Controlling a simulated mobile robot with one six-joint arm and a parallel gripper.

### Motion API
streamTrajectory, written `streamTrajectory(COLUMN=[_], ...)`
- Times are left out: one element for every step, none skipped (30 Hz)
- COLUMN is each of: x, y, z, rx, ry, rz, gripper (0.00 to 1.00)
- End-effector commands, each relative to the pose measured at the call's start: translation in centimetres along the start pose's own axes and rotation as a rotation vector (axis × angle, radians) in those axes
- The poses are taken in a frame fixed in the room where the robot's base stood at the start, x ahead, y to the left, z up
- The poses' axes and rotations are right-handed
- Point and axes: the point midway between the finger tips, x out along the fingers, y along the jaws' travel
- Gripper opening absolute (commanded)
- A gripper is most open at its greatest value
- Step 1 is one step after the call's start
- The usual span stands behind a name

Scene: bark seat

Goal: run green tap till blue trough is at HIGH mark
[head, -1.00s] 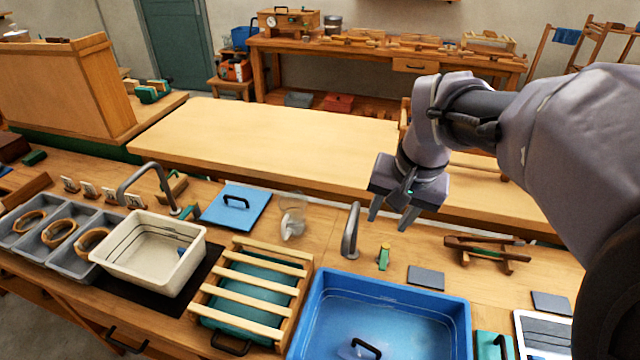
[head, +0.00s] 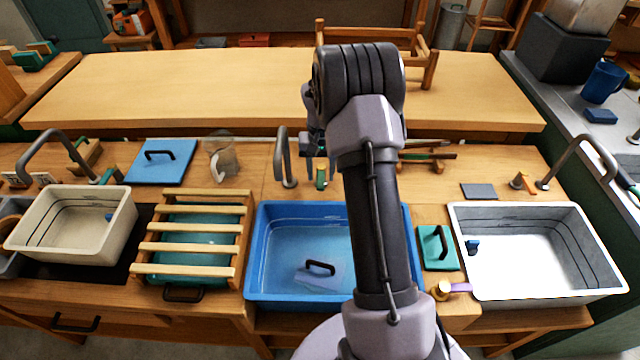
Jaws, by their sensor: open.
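The blue trough (head: 253,278) stands in the front middle of the bench, partly covered by my arm. It holds some clear bluish water, and a plate with a black handle (head: 320,267) shows in it. Faint lines run on its far inner wall, but their labels are too small to read. A grey spout (head: 284,160) rises behind the trough, with no stream visible. The green tap handle (head: 321,177) stands just right of the spout. My gripper (head: 319,150) is open above and behind the green handle, apart from it and largely hidden by my arm.
A cream trough (head: 28,250) and a slatted rack (head: 240,222) stand left. A white trough (head: 590,290) stands right, with a green lid (head: 437,250) between. A blue lid (head: 160,172) and clear jug (head: 222,160) lie behind.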

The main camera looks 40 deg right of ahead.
Motion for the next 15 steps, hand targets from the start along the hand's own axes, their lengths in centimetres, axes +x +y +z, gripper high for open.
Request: streamTrajectory(x=[1.2,1.6,2.0,2.3,2.5,2.6,2.6,2.7,2.7,2.6,2.6,2.6,2.6,2.6,2.6], y=[0.0,0.0,0.0,0.0,0.0,0.0,0.0,0.0,0.0,0.0,0.0,0.0,0.0,0.0,0.0], z=[0.0,0.0,0.0,0.0,0.0,0.0,0.0,0.0,0.0,0.0,0.0,0.0,0.0,0.0,0.0], rx=[0.0,0.0,0.0,0.0,0.0,0.0,0.0,0.0,0.0,0.0,0.0,0.0,0.0,0.0,0.0], ry=[-0.001,-0.001,0.0,0.0,0.0,0.0,0.0,0.001,0.001,0.001,0.001,0.001,0.001,0.001,0.001], rz=[0.0,0.0,0.0,0.0,0.0,0.0,0.0,0.0,0.0,0.0,0.0,0.0,0.0,0.0,0.0], gripper=[0.42,0.42,0.42,0.42,0.42,0.42,0.42,0.42,0.42,0.42,0.42,0.42,0.42,0.42,0.34])
